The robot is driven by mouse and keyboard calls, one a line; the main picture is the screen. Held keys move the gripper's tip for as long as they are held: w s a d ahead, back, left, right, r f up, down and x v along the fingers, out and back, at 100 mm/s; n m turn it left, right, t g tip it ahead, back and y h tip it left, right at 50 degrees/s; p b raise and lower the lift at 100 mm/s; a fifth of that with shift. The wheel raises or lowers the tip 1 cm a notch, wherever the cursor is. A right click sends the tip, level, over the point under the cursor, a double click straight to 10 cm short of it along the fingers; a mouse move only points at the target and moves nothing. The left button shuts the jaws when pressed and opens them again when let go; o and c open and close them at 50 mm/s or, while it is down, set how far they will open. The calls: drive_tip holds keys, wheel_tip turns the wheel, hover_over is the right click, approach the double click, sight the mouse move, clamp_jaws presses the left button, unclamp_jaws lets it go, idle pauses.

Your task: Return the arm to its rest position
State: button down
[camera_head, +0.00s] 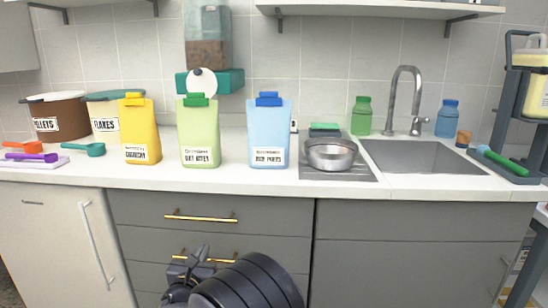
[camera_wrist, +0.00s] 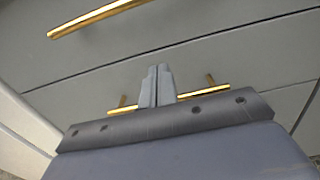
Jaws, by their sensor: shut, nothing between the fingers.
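My gripper (camera_wrist: 157,86) is shut and empty in the wrist view, its two grey fingers pressed together. Behind the fingers in that view are grey drawer fronts with brass handles. In the head view my gripper (camera_head: 193,262) is low in the picture, in front of the drawers and below the counter top. The dark arm shows beside it at the bottom edge. I cannot tell from the pictures whether the fingers touch the drawer front.
The counter (camera_head: 230,178) holds a yellow container (camera_head: 139,130), a green one (camera_head: 198,132), a blue one (camera_head: 269,132), a metal bowl (camera_head: 331,154) and a sink (camera_head: 420,158). Brass handles (camera_head: 200,217) stick out from the drawers near my gripper. A rack (camera_head: 520,110) stands at the right.

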drive_tip(key=shift+s, duration=0.3)
idle(0.4)
